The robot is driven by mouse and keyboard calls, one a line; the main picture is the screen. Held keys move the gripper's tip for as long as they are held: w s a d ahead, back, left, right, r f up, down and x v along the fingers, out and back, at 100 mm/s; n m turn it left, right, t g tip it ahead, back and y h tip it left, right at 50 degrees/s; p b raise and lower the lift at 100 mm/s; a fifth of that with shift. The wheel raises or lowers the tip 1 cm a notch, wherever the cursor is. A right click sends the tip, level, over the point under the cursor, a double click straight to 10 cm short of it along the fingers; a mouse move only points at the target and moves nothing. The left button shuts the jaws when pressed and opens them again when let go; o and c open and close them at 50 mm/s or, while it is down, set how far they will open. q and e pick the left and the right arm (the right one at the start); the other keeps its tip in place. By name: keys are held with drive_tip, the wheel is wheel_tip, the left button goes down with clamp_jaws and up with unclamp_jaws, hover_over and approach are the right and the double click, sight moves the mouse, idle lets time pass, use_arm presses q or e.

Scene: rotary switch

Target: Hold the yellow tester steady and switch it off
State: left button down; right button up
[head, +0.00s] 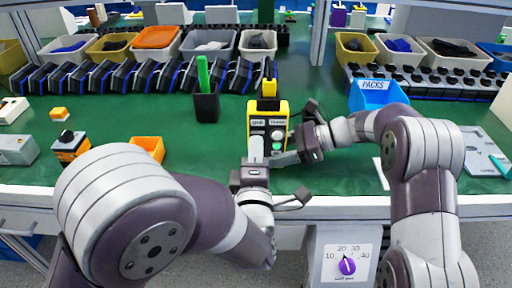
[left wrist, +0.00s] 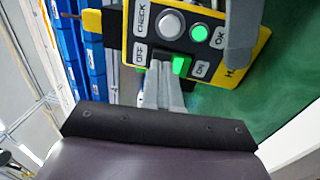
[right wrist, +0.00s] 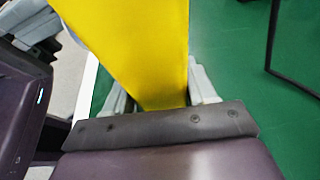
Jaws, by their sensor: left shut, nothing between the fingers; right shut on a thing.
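The yellow tester (head: 282,108) with a dark front panel stands upright on the green bench. In the left wrist view its panel (left wrist: 212,50) shows a round grey CHECK button, a lit green OK lamp (left wrist: 198,33) and a rocker switch (left wrist: 180,65) with OFF and ON labels. My left gripper (head: 256,142) is shut and empty in front of the panel; its tips (left wrist: 164,66) are at the rocker, partly covering it near OFF. I cannot tell whether they touch. My right gripper (head: 283,157) is shut on the tester's yellow body (right wrist: 135,45), from the right.
A black cup (head: 207,108) with a green marker stands left of the tester. A blue PACKS bin (head: 377,95) is to the right, an orange bin (head: 147,148) to the left. Rows of dark devices and bins fill the back. A purple dial (head: 347,265) is on the bench front.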

use_arm(q)
drive_tip(key=shift+w, duration=0.1)
drive_tip(key=s+r, duration=0.2)
drive_tip(key=s, duration=1.1)
drive_tip(key=shift+s+r, duration=0.15)
idle(0.4)
use_arm(e)
drive_tip(key=o, duration=1.1)
drive_tip(key=shift+o, duration=0.2)
